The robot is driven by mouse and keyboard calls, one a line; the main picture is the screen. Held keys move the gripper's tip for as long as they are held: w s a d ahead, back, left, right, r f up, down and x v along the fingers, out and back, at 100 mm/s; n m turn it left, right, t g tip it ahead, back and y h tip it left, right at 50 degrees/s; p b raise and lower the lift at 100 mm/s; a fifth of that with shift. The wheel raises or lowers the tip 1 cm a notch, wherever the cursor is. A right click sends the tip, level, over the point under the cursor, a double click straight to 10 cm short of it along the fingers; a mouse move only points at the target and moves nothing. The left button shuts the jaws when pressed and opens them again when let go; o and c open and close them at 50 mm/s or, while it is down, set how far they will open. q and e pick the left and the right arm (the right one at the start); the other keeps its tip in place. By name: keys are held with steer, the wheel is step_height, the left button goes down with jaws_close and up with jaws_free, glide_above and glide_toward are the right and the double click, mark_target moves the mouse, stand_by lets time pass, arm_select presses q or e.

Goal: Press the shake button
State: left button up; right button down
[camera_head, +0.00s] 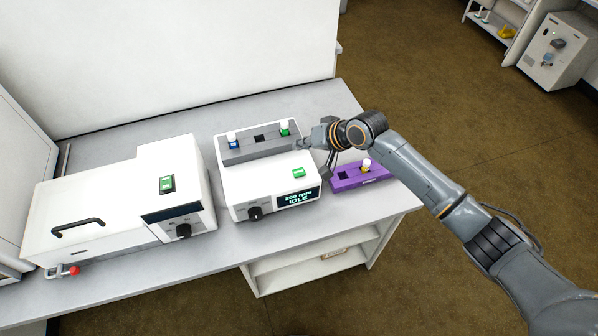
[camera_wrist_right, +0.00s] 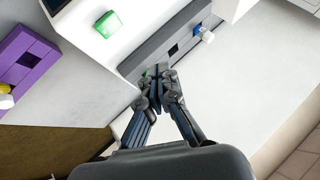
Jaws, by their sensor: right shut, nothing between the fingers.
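The shaker (camera_head: 262,187) is a white box with a grey rack (camera_head: 258,148) on top and a dark display (camera_head: 298,197) that seems to read 200 rpm, IDLE. A green button (camera_head: 299,172) sits on its top near the display. It also shows in the right wrist view (camera_wrist_right: 108,24), up and left of the fingers. My right gripper (camera_head: 304,143) is shut and empty, at the right end of the rack, behind the button and apart from it. In the right wrist view its fingertips (camera_wrist_right: 158,70) overlap the rack's end. My left gripper is not in view.
A blue vial (camera_head: 233,142) and a green vial (camera_head: 285,128) stand in the rack; the gripper largely hides the green one in the wrist view. A purple rack (camera_head: 345,183) stands right. A white machine (camera_head: 110,205) with another green switch (camera_head: 167,184) stands left.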

steer(key=b, duration=0.6)
glide_above(302, 173)
step_height(302, 173, down, 7)
steer(key=shift+r, duration=0.15)
steer(key=shift+a+f+b, duration=0.1)
steer(key=shift+f+b, duration=0.35)
steer(key=shift+f, duration=0.35)
steer(key=shift+f, duration=0.4)
